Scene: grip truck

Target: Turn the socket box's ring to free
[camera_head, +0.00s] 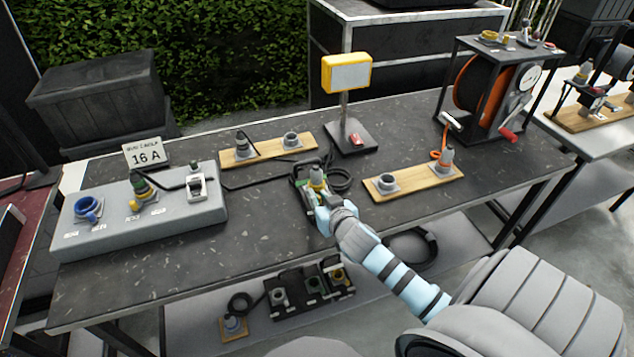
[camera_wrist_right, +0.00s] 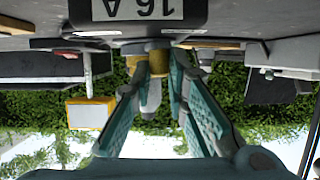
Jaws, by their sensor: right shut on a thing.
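A small dark socket box (camera_head: 297,172) stands mid-table with a black cable beside it. It shows upside down in the right wrist view (camera_wrist_right: 82,12), with a "16 A" label. A yellow ring (camera_head: 317,177) sits on it and also shows in the right wrist view (camera_wrist_right: 158,58). A pale grey part sticks out past the ring. My right gripper (camera_wrist_right: 160,68) is shut on the ring, one teal finger on each side. In the head view the right gripper (camera_head: 318,190) hides part of the box. The ring's markings cannot be read. My left gripper is out of view.
A grey panel (camera_head: 180,222) with a "16 A" sign (camera_head: 146,153) stands at left. Wooden boards (camera_head: 250,155) (camera_head: 405,193) with connectors lie behind and right. A yellow-framed screen (camera_head: 347,73) and cable reel (camera_head: 482,95) stand farther back. The table's front middle is clear.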

